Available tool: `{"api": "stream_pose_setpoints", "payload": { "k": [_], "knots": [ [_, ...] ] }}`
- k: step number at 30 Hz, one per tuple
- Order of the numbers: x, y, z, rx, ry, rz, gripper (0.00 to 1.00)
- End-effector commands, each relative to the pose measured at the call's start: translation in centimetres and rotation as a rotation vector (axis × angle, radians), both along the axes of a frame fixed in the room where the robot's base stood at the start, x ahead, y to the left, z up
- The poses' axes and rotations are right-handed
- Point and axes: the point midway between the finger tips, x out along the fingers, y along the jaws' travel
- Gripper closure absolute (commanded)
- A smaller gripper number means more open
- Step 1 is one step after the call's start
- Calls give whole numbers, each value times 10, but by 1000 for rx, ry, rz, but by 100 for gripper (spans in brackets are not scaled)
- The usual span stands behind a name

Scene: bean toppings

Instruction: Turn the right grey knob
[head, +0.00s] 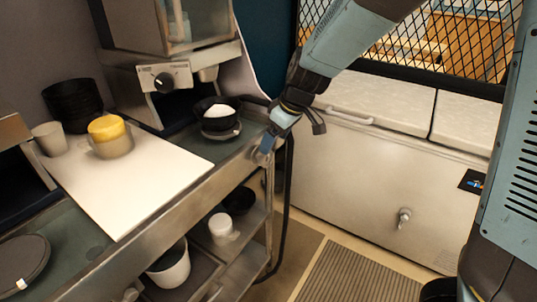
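My gripper (267,146) reaches down from the upper right to the right end of the metal counter's front edge. Its tip is at a small grey knob-like part (261,158) there, largely covered by the gripper. I cannot tell whether they touch or whether the fingers are open or shut. Another small grey knob (130,294) shows at the lower left, below the counter edge. A grey metal fitting (404,217) sticks out of the white cabinet on the right, apart from the gripper.
A dispenser (130,85) with a dark dial (163,82) stands behind the counter. A black bowl (217,112) of white food is near my gripper. A white board (130,185) holds a yellow-topped container (110,137). Shelves below hold containers.

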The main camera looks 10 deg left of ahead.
Motion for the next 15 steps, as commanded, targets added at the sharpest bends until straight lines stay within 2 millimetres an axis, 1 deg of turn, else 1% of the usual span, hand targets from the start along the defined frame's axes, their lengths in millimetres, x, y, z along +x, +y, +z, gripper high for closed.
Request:
{"api": "stream_pose_setpoints", "payload": {
  "k": [1, 9, 15],
  "knots": [
    [1, 2, -8, -4, 3, -1, 18],
    [6, 15, -42, -2, 2, -2, 18],
    [9, 22, -59, -2, 1, 0, 18]
  ]
}}
